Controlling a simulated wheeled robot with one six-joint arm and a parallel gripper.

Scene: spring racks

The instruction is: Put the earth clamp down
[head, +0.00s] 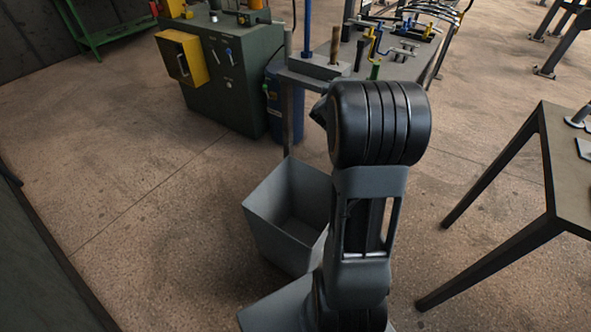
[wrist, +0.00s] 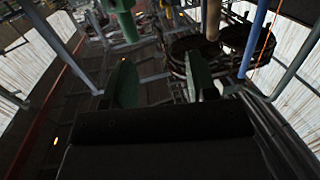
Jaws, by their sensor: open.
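My gripper (wrist: 161,84) shows in the wrist view as two dark green fingers, spread apart with a clear gap and nothing held between them. In the head view my arm's thick dark joint hides the gripper. I cannot pick out the earth clamp for certain in either view. Several small clamp-like tools with blue and yellow parts (head: 376,40) lie on the grey workbench (head: 432,40), too small to name. Past the fingers in the wrist view are a green post (wrist: 126,22), a brown rod (wrist: 212,18) and a blue rod (wrist: 254,38), none gripped.
An open grey bin (head: 268,222) stands on the floor beside my arm. A green cabinet (head: 235,95) with a yellow box (head: 182,57) is at the back left, near a blue cylinder (head: 275,100). A dark-legged table (head: 565,165) is at right. Floor at left is clear.

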